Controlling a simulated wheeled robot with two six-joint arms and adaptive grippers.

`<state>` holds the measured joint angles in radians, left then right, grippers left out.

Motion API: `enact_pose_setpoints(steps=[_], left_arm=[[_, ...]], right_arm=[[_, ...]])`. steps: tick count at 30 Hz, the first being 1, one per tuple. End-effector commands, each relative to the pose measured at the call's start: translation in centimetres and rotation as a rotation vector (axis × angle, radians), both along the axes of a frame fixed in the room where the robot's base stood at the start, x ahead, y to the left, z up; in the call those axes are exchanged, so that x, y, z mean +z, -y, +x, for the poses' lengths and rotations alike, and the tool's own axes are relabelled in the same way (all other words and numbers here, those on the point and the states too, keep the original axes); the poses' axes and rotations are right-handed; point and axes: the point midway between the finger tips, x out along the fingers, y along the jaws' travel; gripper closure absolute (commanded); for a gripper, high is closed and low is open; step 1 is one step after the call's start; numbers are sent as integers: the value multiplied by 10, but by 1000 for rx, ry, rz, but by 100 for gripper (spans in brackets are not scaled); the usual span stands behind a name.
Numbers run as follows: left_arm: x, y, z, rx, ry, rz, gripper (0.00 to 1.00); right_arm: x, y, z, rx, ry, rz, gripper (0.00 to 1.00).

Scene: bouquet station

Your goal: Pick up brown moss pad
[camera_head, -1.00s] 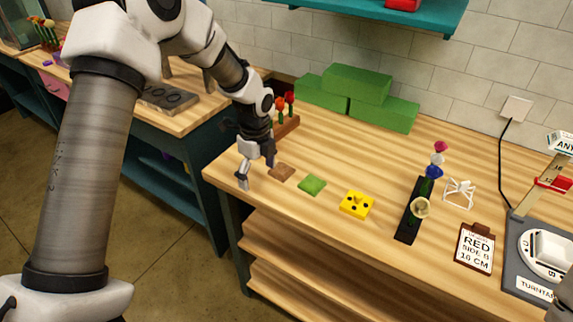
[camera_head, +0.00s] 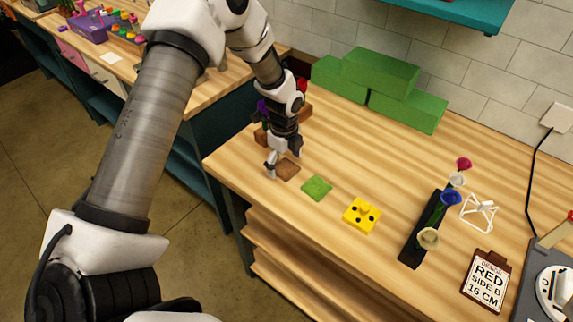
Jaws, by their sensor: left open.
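The brown moss pad (camera_head: 288,169) is a flat brown square on the wooden table, near its left end. My left gripper (camera_head: 283,163) is open and low over the pad, with one finger at the pad's left edge and the other at its far right side. I cannot tell whether the fingers touch the pad. The gripper covers part of the pad's far edge. My right gripper is not in view.
A green moss pad (camera_head: 317,187) lies just right of the brown one. A yellow block with holes (camera_head: 361,215) and a black flower holder (camera_head: 421,236) stand further right. A wooden flower rack (camera_head: 303,118) is behind my gripper. Green foam blocks (camera_head: 381,74) are stacked at the wall.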

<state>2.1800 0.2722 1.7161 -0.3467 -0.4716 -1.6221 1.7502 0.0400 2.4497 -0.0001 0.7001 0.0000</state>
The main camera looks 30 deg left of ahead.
Motion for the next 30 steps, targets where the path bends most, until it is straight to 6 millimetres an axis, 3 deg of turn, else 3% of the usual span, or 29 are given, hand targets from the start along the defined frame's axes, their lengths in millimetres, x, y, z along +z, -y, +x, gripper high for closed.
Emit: enact_pose_setpoints(steps=[4,6,9,23,30], left_arm=[[0,0,0,0,1,0,10],[0,0,0,0,1,0,31],[0,0,0,0,1,0,51],[3,0,1,0,2,0,52],[28,0,2,1,5,-1,52]], right_arm=[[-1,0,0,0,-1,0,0],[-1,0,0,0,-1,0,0],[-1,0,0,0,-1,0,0],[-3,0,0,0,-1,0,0],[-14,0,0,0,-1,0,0]])
